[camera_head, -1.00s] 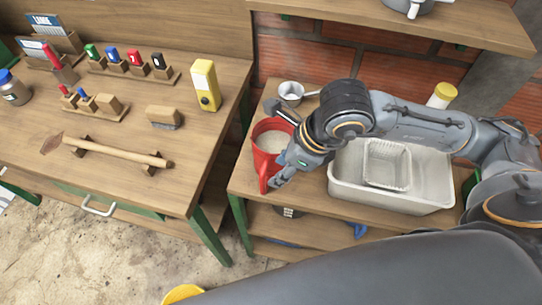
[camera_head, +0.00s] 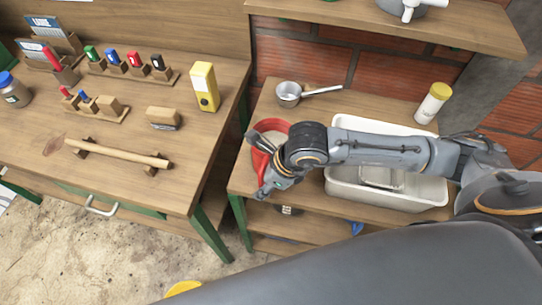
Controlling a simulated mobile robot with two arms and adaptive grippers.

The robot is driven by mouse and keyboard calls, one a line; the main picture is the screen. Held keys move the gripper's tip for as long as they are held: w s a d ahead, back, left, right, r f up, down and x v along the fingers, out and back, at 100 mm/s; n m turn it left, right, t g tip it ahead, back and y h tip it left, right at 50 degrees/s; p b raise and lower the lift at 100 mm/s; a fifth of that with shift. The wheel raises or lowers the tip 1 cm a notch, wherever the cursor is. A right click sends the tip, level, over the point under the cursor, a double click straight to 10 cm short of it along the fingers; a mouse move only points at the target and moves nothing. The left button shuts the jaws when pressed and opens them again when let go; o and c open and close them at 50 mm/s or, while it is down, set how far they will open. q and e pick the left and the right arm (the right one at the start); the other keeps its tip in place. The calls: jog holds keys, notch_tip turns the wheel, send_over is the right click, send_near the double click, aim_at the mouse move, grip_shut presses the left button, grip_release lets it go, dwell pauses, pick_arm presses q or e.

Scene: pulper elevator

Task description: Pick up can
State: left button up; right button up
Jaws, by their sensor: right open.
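A red can (camera_head: 259,160) with pale contents stands near the front left corner of the wooden bench on the right. My right arm reaches in from the right, and my right gripper (camera_head: 262,166) is at the can, open. One finger lies over the can's top and the other is low by its front side. The hand partly hides the can, and I cannot tell whether the fingers touch it. My left gripper is not in view.
A white tub (camera_head: 340,190) holding a clear tray stands under my right arm. A small metal saucepan (camera_head: 289,93) is behind the can. A yellow-lidded bottle (camera_head: 432,105) stands at the back right. The left workbench (camera_head: 110,145) carries markers and a yellow device (camera_head: 204,87).

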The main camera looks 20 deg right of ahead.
grip_shut()
jog(key=shift+w+r, duration=0.1)
